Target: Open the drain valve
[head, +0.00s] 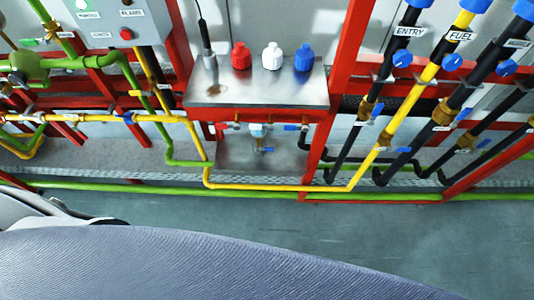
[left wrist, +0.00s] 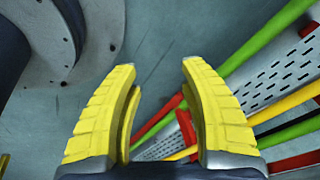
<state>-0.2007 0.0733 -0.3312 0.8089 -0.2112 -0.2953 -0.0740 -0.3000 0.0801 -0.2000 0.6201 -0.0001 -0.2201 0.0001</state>
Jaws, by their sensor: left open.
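I cannot read a drain label, so I cannot tell for sure which valve is the drain valve. My left gripper (left wrist: 158,65) shows in the left wrist view with yellow fingers spread wide. Nothing is between them, and floor and pipes lie beyond. No valve shows in that view. Neither gripper shows in the head view.
The metal shelf (head: 225,93) carries a red, a white and a blue bottle. Red frame posts (head: 345,60), yellow pipes (head: 280,187) and green pipes (head: 130,188) surround it. Labelled ENTRY and FUEL pipes with blue-handled valves stand right. The floor (head: 400,240) in front is clear.

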